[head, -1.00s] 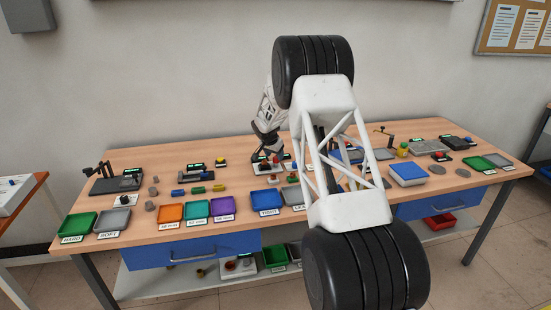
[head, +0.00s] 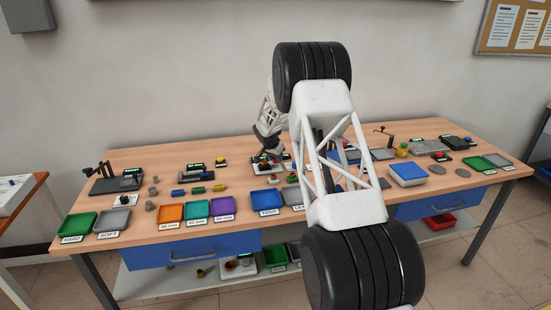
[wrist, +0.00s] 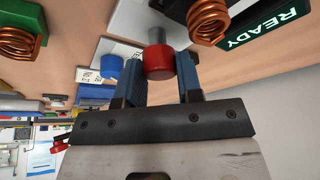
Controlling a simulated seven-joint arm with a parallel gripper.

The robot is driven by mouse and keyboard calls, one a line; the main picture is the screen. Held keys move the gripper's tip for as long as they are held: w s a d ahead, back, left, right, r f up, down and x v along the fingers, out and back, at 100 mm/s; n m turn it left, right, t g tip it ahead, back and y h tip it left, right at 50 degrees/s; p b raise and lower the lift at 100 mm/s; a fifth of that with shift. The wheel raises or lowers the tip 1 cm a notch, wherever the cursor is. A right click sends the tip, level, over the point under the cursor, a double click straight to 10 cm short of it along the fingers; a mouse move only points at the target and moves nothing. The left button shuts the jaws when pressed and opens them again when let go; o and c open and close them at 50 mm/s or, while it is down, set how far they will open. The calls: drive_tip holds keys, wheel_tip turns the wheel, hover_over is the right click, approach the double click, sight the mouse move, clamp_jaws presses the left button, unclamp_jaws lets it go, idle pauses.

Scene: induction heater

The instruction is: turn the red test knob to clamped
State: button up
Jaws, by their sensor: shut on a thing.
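The red knob (wrist: 158,63) shows in the wrist view, with a grey cylinder (wrist: 157,36) extending from it toward a pale plate. My gripper (wrist: 160,68) has its two blue fingers closed on opposite sides of the red knob. In the head view my gripper (head: 270,157) is low over the middle of the bench, at a small station. The knob is too small and too covered there to make out its angle. A dark unit with a lit "READY" display (wrist: 262,24) stands beside the knob in the wrist view.
Copper coils show on both sides in the wrist view, one near the display (wrist: 208,20) and one on a green block (wrist: 17,42). A blue cylinder (wrist: 111,66) is close to the left finger. Trays, including an orange one (head: 170,214), line the bench front.

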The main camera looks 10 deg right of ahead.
drive_tip(key=shift+n, duration=0.5)
drive_tip(key=shift+n+t+y, duration=0.5)
drive_tip(key=shift+n+y, duration=0.2)
drive_tip(key=shift+n, duration=0.9)
drive_tip(key=n+y, duration=0.1)
drive_tip(key=n, duration=0.3)
drive_tip(key=shift+d+n+y, duration=0.15)
drive_tip(key=shift+n+y, duration=0.25)
drive_tip(key=n+y, duration=0.2)
drive_tip(key=n, duration=0.3)
drive_tip(key=shift+d+n+g+y, duration=0.15)
drive_tip(key=shift+n+g+y, duration=0.4)
drive_tip(key=shift+n, duration=1.45)
drive_tip(key=o, duration=0.9)
drive_tip(key=shift+r, duration=0.1)
drive_tip(key=shift+v, duration=3.8)
